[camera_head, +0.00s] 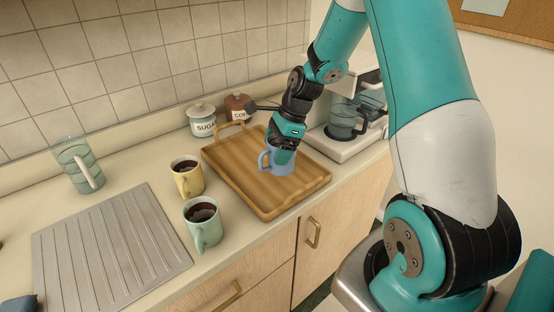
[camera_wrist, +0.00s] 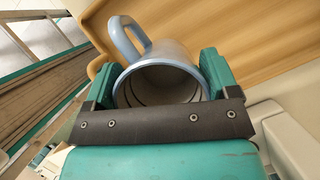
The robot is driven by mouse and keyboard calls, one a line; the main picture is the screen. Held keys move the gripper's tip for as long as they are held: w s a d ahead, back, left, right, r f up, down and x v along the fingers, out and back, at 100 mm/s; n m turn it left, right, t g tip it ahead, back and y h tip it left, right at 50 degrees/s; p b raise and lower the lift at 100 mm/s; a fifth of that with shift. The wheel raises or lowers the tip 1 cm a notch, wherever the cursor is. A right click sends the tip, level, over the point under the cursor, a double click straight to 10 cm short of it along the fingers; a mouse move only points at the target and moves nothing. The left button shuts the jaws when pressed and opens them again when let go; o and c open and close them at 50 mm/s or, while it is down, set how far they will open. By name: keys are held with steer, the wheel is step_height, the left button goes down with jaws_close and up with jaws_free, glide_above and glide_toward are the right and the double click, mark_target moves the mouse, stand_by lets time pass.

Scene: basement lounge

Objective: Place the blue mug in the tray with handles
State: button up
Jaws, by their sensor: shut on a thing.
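The blue mug (camera_head: 279,161) is upright in the head view, over the right half of the wooden tray with handles (camera_head: 238,178). My gripper (camera_head: 285,147) is shut on the mug from above. In the wrist view the mug (camera_wrist: 160,62) sits between my gripper's two fingers (camera_wrist: 160,88), with its handle up and to the left. The tray (camera_wrist: 240,25) shows behind it. I cannot tell whether the mug's base touches the tray floor.
A yellow mug (camera_head: 187,180) and a green mug (camera_head: 203,226), both with dark liquid, stand left of the tray. A ribbed drainboard (camera_head: 110,245) and a glass pitcher (camera_head: 78,165) lie farther left. Canisters (camera_head: 202,118) stand behind; a coffee machine (camera_head: 345,140) stands right.

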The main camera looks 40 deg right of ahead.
steer(key=shift+f, duration=2.4)
steer(key=shift+f, duration=0.1)
steer(key=o, duration=1)
steer(key=shift+c, duration=0.2)
steer(key=b+v, duration=0.1)
steer(key=v, duration=1.1)
steer(key=s+a+r+n, duration=0.2)
steer(key=a+r+n, duration=0.1)
steer(key=a+n, duration=0.25)
steer(key=s+a+r+n, duration=0.2)
steer(key=a+n, duration=0.2)
steer(key=a, duration=0.3)
steer(key=s+a+r+n, duration=0.2)
steer(key=s+a+n, duration=0.5)
steer(key=s+n, duration=0.2)
steer(key=s+a+r+n+g, duration=0.1)
steer(key=s+a+r+n, duration=0.1)
steer(key=s+a+n, duration=0.5)
steer(key=s+n, duration=0.2)
steer(key=n, duration=0.2)
steer(key=shift+s+a+r+g, duration=0.2)
steer(key=shift+s+g, duration=0.05)
steer(key=shift+g, duration=0.05)
